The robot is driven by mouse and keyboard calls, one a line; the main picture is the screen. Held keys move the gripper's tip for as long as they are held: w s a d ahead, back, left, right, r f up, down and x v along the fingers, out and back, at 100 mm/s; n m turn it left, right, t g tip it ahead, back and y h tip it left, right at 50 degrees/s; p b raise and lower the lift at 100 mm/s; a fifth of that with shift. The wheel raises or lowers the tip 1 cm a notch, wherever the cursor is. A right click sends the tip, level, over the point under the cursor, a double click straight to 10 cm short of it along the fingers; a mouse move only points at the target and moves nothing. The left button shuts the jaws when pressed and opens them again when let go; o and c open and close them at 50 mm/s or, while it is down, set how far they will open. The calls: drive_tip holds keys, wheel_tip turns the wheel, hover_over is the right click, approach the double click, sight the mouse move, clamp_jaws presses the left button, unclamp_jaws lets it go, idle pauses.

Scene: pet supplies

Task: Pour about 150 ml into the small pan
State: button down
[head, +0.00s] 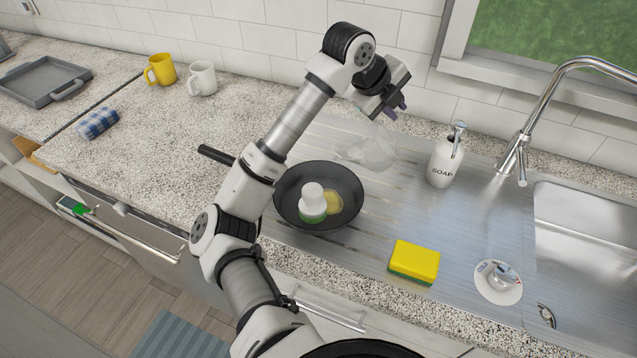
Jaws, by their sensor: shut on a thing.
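A dark pan (290,210) with its black handle to the upper left sits on the ribbed steel drainboard. A small white bottle (312,196) with a green band appears inside it, beside a yellowish patch (334,203); I cannot tell whether the patch is liquid. My gripper (395,109) is up and to the right of the pan, pointing down, shut. A clear, see-through container (366,151) shows just below the fingers, right above the pan in the picture; it seems to be what they hold. Its outline, contents and exact tilt are hard to make out.
A soap dispenser (444,162) stands right of the gripper, near the faucet (520,150) and sink (590,240). A yellow sponge (414,259) and a strainer (498,290) lie in front. Mugs (161,70) stand back left.

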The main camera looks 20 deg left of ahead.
drive_tip(key=shift+w, duration=0.1)
drive_tip(key=shift+w+d+f+g+y, duration=0.1)
drive_tip(key=shift+w+d+g+y, duration=0.2)
drive_tip(key=shift+g, duration=0.1)
drive_tip(key=shift+w+d+f+g+y, duration=0.7)
drive_tip(key=shift+w+f+g, duration=0.25)
drive_tip(key=shift+f, duration=0.7)
drive_tip(key=shift+w+d+f+g+y, duration=0.65)
drive_tip(key=shift+w+f+g, duration=0.3)
drive_tip(key=shift+f, duration=0.7)
drive_tip(key=shift+w+d+f+g+y, duration=0.7)
drive_tip(key=shift+f+g, duration=0.4)
drive_tip(key=shift+f, duration=0.55)
drive_tip(key=shift+w+a, duration=0.1)
drive_tip(key=shift+a, duration=0.05)
